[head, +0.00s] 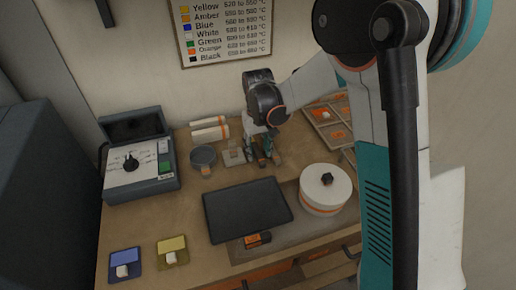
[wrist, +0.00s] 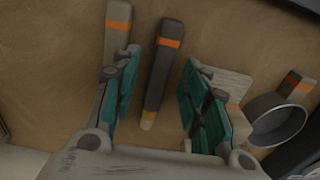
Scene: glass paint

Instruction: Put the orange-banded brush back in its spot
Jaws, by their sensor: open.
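A dark brush-like tool with an orange band and a yellowish tip (wrist: 158,75) lies on the tabletop in the wrist view, tip toward my wrist. My gripper (wrist: 161,62) is open, one teal finger on each side of this tool; neither finger visibly touches it. I cannot tell how far above it they are. A paler handle, also orange-banded (wrist: 117,28), lies to the left, partly hidden by the left finger. In the head view my gripper (head: 262,150) is low over the back of the table and mostly hides the tools there. I cannot make out an empty brush spot.
A grey holder block (wrist: 228,84) and a round pan (wrist: 278,118) are close right of my gripper in the wrist view. In the head view, a dark mat (head: 247,210), a white round pot (head: 325,190), a control box (head: 140,165) and a sectioned tray (head: 325,118) surround the area.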

